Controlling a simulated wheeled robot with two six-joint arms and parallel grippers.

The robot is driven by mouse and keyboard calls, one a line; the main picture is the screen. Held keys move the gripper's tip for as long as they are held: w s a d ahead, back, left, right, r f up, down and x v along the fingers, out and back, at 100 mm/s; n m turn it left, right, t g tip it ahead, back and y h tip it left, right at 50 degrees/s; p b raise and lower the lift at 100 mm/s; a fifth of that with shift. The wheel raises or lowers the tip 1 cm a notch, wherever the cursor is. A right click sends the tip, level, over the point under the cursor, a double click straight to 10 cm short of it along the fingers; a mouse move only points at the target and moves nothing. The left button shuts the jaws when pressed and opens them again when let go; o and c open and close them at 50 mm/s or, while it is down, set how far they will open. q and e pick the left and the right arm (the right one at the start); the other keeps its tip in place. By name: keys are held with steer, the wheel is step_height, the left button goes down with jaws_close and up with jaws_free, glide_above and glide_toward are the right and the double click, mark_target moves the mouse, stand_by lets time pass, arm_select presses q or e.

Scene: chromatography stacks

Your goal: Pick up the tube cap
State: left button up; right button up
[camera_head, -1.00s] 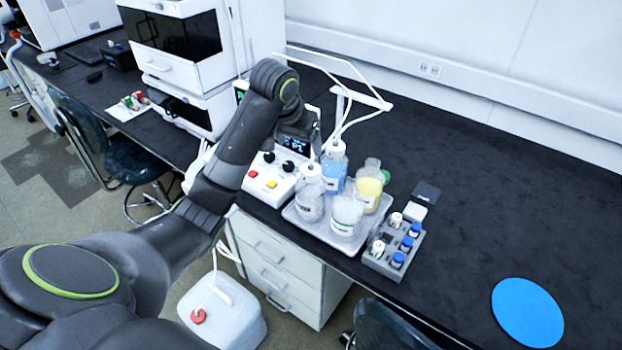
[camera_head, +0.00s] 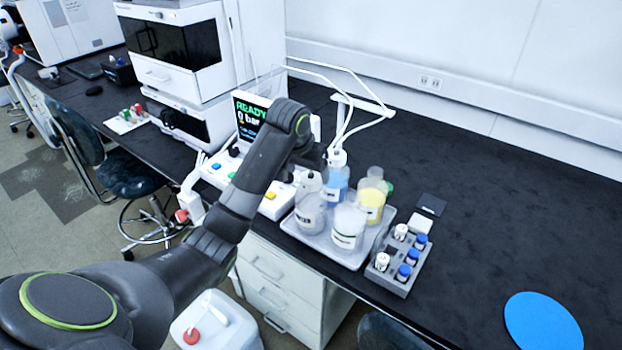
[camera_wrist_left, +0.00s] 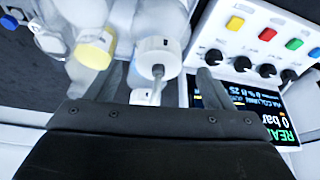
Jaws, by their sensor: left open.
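In the left wrist view, a white round cap (camera_wrist_left: 158,57) with a thin tube coming out of it sits on a clear bottle, between the finger tips of my left gripper (camera_wrist_left: 160,74). The gripper is open, with a finger on each side of the cap and visible gaps. In the head view, my left gripper (camera_head: 308,152) hangs over the left side of the bottle tray (camera_head: 348,262), next to a clear bottle (camera_head: 310,212) and a blue-liquid bottle (camera_head: 336,180). The arm partly hides this area, so I cannot tell which bottle carries that cap.
A yellow-liquid bottle (camera_head: 371,198) and another clear bottle (camera_head: 348,222) share the tray. A vial rack (camera_head: 399,284) stands to the right. A control box (camera_head: 218,172) with a READY screen (camera_head: 250,117) is at left. A blue disc (camera_head: 541,322) lies at right; the back right is clear.

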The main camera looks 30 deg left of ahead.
arm_select(q)
steer(key=shift+x, duration=1.45)
steer(key=c, duration=1.1)
steer(key=shift+r, duration=0.15)
